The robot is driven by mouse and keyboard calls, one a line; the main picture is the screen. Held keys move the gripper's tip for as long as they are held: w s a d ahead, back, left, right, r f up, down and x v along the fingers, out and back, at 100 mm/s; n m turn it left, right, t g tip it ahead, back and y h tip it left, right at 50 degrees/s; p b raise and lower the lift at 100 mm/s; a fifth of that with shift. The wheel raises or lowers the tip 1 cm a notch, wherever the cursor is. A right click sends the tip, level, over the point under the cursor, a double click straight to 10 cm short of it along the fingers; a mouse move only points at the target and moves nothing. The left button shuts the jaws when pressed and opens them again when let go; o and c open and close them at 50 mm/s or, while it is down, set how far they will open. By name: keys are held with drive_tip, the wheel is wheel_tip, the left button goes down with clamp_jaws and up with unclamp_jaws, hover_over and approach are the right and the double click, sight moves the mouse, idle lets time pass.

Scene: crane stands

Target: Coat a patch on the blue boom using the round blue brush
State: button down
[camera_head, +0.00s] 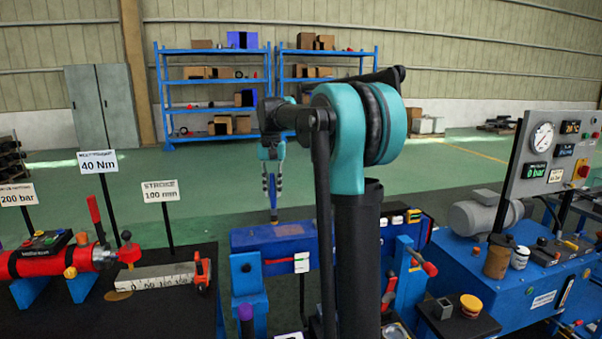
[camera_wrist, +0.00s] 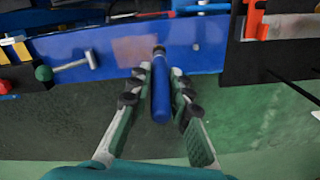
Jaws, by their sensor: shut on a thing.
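The blue boom (camera_head: 262,243) lies horizontally in front of me in the head view. In the wrist view the boom (camera_wrist: 75,45) spans the upper part and bears a paler, pinkish patch (camera_wrist: 135,48). My gripper (camera_head: 271,182) points down above the boom. In the wrist view my gripper (camera_wrist: 160,88) is shut on the round blue brush (camera_wrist: 161,100), around its handle. The brush's dark tip (camera_wrist: 158,50) overlaps the right part of the patch. In the head view the brush (camera_head: 274,214) hangs down to the boom's top; I cannot tell whether it touches.
A red cylinder bench (camera_head: 60,260) stands left, a blue pump unit (camera_head: 520,270) right. Blue shelves (camera_head: 215,85) stand behind. Green floor beyond the boom is clear.

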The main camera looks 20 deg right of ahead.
sight(273, 175)
drive_tip(key=shift+r, duration=2.05)
drive_tip(key=shift+d, duration=0.1)
